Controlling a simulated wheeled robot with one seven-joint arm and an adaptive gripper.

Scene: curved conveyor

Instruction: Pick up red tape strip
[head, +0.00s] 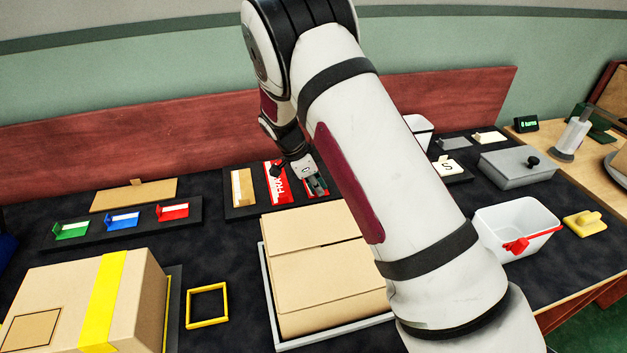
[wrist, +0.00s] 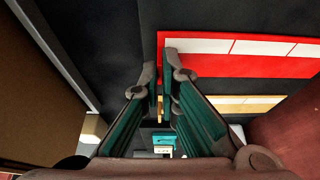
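A red strip with white lettering (head: 275,186) lies in a black tray on the dark worktop in the head view. A second red piece (head: 309,194) shows beside it, mostly covered by my gripper (head: 318,186). In the wrist view a red strip with white panels (wrist: 270,66) lies past the fingertips, its left end partly behind the right finger. My gripper also shows in the wrist view (wrist: 163,68), its two green-padded fingers a little apart with a narrow gap and nothing clearly held. I cannot tell whether a finger touches the strip.
A tan strip (head: 242,188) lies left of the red one. A taped box (head: 75,300) is at front left. A dark red back panel (head: 130,145) runs behind the worktop.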

